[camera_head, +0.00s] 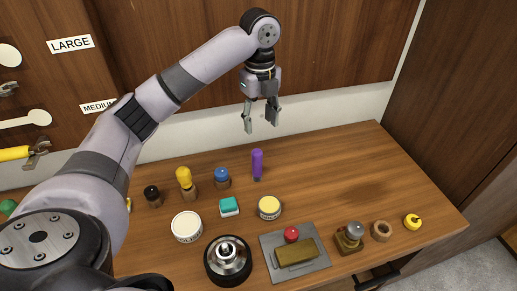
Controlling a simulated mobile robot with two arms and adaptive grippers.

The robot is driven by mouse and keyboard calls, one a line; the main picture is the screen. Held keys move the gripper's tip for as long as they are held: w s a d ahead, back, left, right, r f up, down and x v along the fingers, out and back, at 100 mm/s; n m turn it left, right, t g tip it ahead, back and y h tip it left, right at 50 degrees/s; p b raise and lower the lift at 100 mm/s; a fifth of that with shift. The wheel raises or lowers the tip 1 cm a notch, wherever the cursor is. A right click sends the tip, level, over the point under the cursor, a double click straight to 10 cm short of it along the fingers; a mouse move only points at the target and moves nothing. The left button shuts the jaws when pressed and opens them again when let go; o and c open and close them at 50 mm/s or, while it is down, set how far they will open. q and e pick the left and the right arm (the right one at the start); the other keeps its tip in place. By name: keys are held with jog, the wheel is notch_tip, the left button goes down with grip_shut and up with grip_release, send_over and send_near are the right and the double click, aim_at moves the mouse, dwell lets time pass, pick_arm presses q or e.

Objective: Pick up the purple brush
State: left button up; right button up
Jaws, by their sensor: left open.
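The purple brush (257,163) stands upright near the back of the wooden bench, behind the small yellow-topped tin. My left gripper (261,119) hangs above and behind it with its fingers pointing down. The fingers are apart and nothing is between them. The gripper is clear of the brush. My left arm comes in from the left and crosses over the left part of the bench. My right gripper is not in view.
Blue-topped (222,178) and yellow-topped (185,181) items stand left of the brush. A teal block (229,206), yellow-topped tin (270,206) and grey tray (310,265) lie in front. The bench (350,165) is clear to the right. A wooden wall panel rises behind.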

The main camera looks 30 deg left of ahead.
aim_at(259, 149)
pick_arm(q)
jog(key=shift+s+f, duration=0.1)
jog(key=shift+f, duration=0.35)
jog(key=f, duration=0.2)
jog(key=f+p, duration=0.1)
jog(key=shift+s+f, duration=0.2)
jog(key=shift+s, duration=0.05)
notch_tip(259, 149, down, 6)
jog(key=shift+w+f+p, duration=0.15)
jog(key=shift+p, duration=0.55)
jog(key=shift+f, duration=0.55)
jog(key=shift+a+f+p, duration=0.1)
jog(key=shift+f+p, duration=0.2)
jog(key=shift+p, duration=0.05)
jog(key=f, duration=0.1)
jog(key=f+p, duration=0.1)
jog(key=f, duration=0.1)
jog(key=shift+s+a+f, duration=0.1)
jog(key=shift+s+f, duration=0.15)
jog(key=shift+s, duration=0.15)
jog(key=shift+f, duration=0.5)
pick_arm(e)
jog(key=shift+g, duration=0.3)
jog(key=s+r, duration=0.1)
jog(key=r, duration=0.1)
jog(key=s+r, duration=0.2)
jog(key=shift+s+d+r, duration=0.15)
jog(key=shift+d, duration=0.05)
